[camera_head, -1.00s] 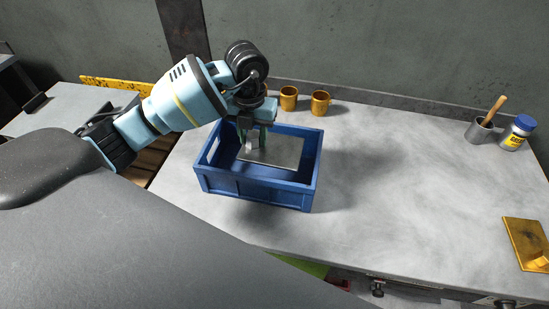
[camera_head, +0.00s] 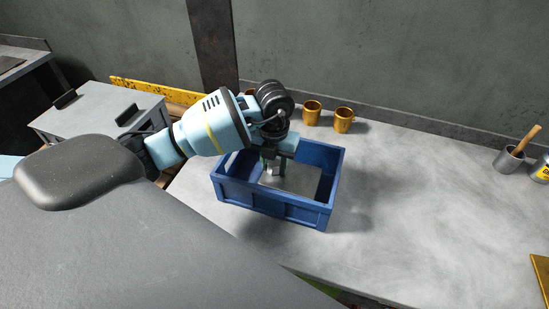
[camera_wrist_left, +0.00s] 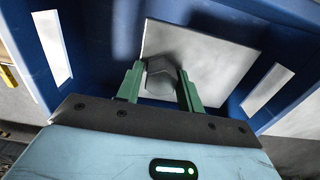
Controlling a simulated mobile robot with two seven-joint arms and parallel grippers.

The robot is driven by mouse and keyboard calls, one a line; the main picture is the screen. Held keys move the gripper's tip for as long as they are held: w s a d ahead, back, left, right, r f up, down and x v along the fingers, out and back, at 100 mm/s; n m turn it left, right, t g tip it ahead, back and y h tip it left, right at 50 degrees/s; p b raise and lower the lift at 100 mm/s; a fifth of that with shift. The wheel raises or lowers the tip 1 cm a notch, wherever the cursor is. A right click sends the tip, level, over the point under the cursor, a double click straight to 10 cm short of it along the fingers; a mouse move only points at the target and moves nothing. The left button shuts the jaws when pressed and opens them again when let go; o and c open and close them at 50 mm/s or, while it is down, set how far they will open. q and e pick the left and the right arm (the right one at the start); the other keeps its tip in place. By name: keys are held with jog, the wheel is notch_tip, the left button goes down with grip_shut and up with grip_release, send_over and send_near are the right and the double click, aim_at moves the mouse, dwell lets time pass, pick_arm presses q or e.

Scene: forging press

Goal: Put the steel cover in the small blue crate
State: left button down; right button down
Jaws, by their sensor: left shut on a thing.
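The small blue crate (camera_head: 270,203) stands on the grey bench, and its blue wall also shows in the left wrist view (camera_wrist_left: 85,35). The steel cover (camera_head: 304,181) is a flat grey plate with a raised knob, inside the crate's walls. It shows in the left wrist view (camera_wrist_left: 218,62). My left gripper (camera_head: 273,168) reaches down into the crate and is shut on the cover's knob, with green fingers on either side of it in the left wrist view (camera_wrist_left: 161,84). Whether the cover touches the crate floor I cannot tell. My right gripper is not in view.
Brass cups (camera_head: 343,120) stand behind the crate near the wall. A grey pot with a wooden handle (camera_head: 509,159) and a partly cut-off jar (camera_head: 541,170) are at the far right. The bench (camera_head: 420,210) right of the crate is clear.

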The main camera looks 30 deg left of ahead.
pick_arm(q)
jog(key=shift+f, duration=2.3)
jog(key=c, duration=0.9)
grip_release()
jog(key=shift+f, duration=0.1)
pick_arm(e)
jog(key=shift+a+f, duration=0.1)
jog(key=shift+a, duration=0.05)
pick_arm(q)
notch_tip(320, 180, up, 10)
jog(key=shift+r, duration=1)
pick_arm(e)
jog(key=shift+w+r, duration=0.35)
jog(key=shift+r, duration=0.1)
